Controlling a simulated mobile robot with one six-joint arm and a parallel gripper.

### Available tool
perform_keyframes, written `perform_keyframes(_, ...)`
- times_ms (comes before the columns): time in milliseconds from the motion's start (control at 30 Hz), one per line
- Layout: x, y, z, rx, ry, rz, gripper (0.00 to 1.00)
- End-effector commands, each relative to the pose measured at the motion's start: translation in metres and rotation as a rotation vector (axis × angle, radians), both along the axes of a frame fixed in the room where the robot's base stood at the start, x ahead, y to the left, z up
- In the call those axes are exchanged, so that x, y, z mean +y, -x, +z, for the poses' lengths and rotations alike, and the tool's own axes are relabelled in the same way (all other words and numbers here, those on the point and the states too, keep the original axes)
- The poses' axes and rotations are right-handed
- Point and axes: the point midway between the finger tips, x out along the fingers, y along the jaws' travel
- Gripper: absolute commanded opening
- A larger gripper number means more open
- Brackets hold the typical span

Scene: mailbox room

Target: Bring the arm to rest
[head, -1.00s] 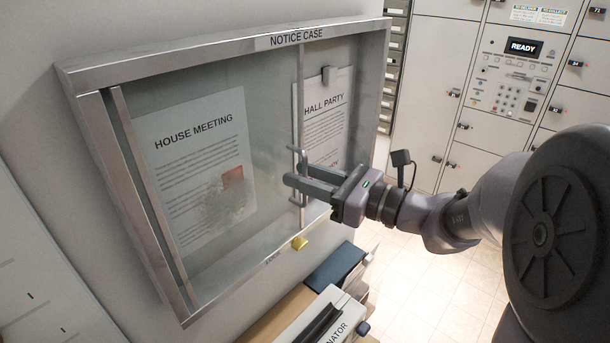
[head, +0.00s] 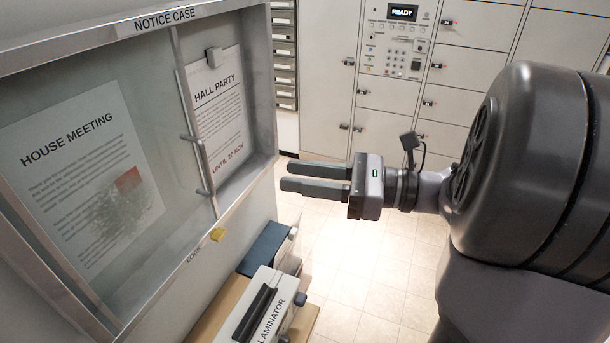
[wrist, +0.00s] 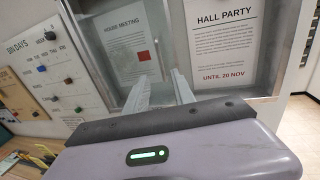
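My gripper (head: 285,177) is in the middle of the head view, apart from the notice case (head: 262,75) to its left. Its two fingers are parallel with a gap between them, and nothing is between them. In the wrist view, the fingers (wrist: 160,88) point toward the case's glass. The case's sliding glass pane (head: 150,75) has a vertical bar handle (head: 195,140), clear of the fingers. A "House Meeting" notice (head: 85,185) is behind the pane at the left, and a "Hall Party" notice (head: 217,105) hangs under a clip at the right.
A laminator (head: 270,305) and a dark blue item (head: 268,248) sit on a wooden surface below the case. Lockers with a "READY" panel (head: 403,12) stand at the back. Tiled floor (head: 350,260) is clear below my gripper.

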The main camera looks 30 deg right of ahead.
Motion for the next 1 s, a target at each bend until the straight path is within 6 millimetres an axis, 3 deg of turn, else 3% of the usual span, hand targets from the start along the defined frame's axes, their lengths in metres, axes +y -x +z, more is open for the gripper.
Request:
perform_keyframes(467,-0.005,0.005,0.0,0.001,-0.001,0.001,0.31)
perform_keyframes(567,0.006,0.007,-0.007,0.006,0.036,0.03,0.31)
perform_keyframes(667,0.057,0.021,-0.046,0.021,0.228,0.18,0.31)
perform_keyframes(700,0.085,0.034,-0.073,0.021,0.359,0.276,0.31)
perform_keyframes(767,0.121,0.061,-0.119,-0.006,0.602,0.441,0.31)
perform_keyframes(800,0.136,0.082,-0.152,-0.047,0.788,0.554,0.31)
perform_keyframes(900,0.144,0.12,-0.228,-0.273,1.326,0.817,0.31)
perform_keyframes(1000,0.133,0.122,-0.252,-0.544,1.72,0.926,0.31)
